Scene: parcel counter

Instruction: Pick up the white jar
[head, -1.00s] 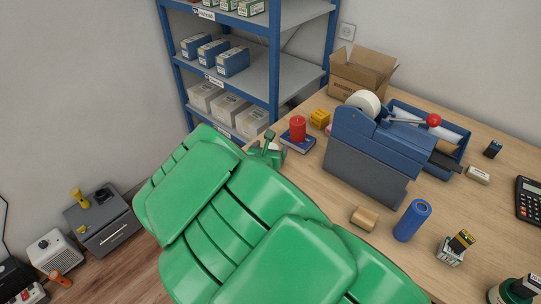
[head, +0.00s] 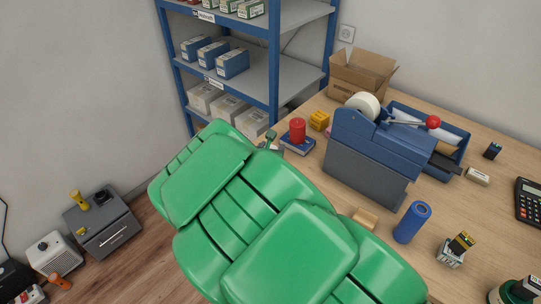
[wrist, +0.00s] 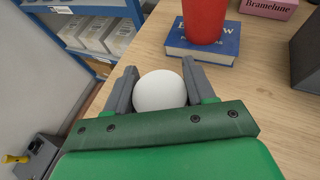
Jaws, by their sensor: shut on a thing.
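The white jar (wrist: 160,90) shows in the wrist view as a smooth, round white shape between the two grey fingers of my gripper (wrist: 158,68). The fingers touch it on both sides and are shut on it. Its lower part is hidden behind the green gripper body. I cannot tell whether its base is clear of the counter. In the head view my gripper (head: 270,142) is mostly hidden behind my green arm, at the counter's left edge, and the jar is barely visible there.
A red candle (wrist: 204,18) stands on a blue book (wrist: 204,42) just beyond my gripper. The blue tape dispenser (head: 365,150) is to the right. A wooden block (head: 366,219) and a blue roll (head: 412,222) are near my arm. The blue shelf (head: 262,75) stands behind left.

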